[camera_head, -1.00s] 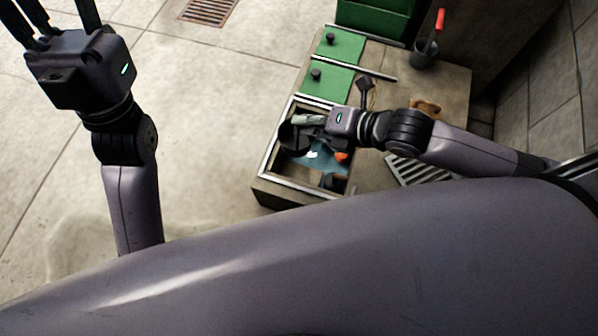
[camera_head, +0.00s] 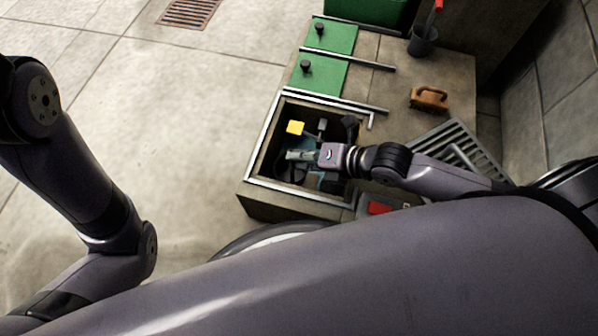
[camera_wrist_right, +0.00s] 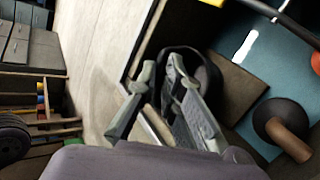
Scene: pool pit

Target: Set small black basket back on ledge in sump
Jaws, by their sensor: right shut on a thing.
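The sump is an open, metal-framed pit (camera_head: 262,150) in the concrete block, with blue water inside; the water (camera_wrist_right: 262,65) shows better in the right wrist view. My right gripper (camera_head: 298,155) is down inside the opening. In the right wrist view, its fingers (camera_wrist_right: 162,75) are closed on the rim of the small round black basket (camera_wrist_right: 208,75). A flat brown-grey surface, perhaps the ledge (camera_wrist_right: 242,88), lies right beside the basket; I cannot tell whether they touch. In the head view the basket is dark and hard to make out. My left arm is at the left edge, its gripper out of frame.
A yellow block (camera_head: 295,127) is inside the pit. A black disc with a brown handle (camera_wrist_right: 290,135) is near the water. Green lids (camera_head: 320,75), a brush (camera_head: 430,97), a black cup (camera_head: 423,42), a grate (camera_head: 480,148) and a red-grey box (camera_head: 380,207) surround the opening.

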